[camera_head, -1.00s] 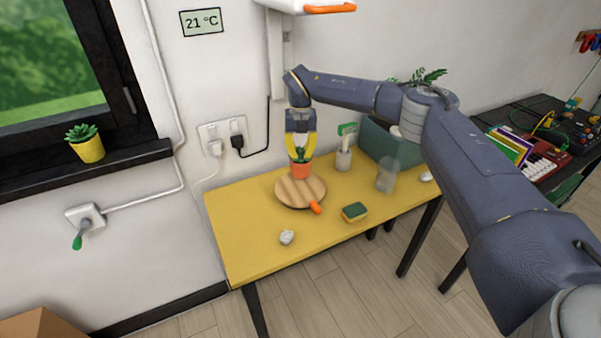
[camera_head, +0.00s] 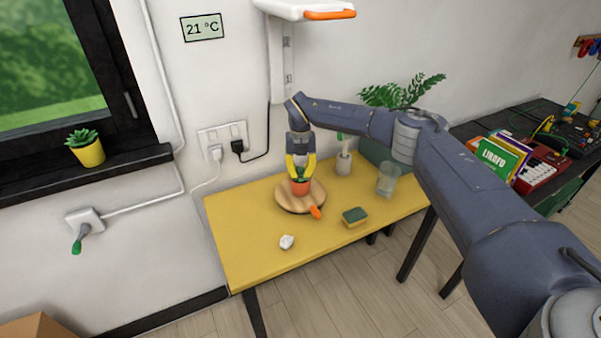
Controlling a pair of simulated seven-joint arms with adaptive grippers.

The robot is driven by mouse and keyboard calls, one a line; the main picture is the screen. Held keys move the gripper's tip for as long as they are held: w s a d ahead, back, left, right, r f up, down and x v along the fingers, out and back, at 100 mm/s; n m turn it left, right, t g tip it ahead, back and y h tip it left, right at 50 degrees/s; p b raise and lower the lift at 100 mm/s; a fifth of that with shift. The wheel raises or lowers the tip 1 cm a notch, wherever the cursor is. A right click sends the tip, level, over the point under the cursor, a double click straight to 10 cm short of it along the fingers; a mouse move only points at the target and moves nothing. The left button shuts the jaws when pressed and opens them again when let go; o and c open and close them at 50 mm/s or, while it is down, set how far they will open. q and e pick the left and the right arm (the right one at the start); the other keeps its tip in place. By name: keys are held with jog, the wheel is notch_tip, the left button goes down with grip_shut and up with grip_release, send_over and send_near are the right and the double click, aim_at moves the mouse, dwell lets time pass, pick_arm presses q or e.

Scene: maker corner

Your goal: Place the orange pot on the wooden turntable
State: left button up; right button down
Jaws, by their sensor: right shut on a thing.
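The orange pot (camera_head: 300,188) with a small green plant is in the head view, upright over the round wooden turntable (camera_head: 287,203). My right gripper (camera_head: 301,175), with yellow fingers, comes from above and is shut on the pot. The pot's base appears at the turntable's surface; I cannot tell whether it touches. The turntable lies on the yellow table, and an orange handle (camera_head: 315,212) sticks out at its front right. My left gripper is not in view.
On the yellow table (camera_head: 240,240) are a sponge (camera_head: 355,217), a crumpled white ball (camera_head: 287,242), a clear glass (camera_head: 387,180) and a holder (camera_head: 343,164). A green box (camera_head: 376,152) stands behind, partly hidden by my arm. The table's left part is clear.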

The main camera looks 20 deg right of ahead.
jog(key=shift+f, duration=0.1)
jog(key=c, duration=1.4)
grip_release()
jog(key=shift+o, duration=0.2)
notch_tip(320, 180, up, 12)
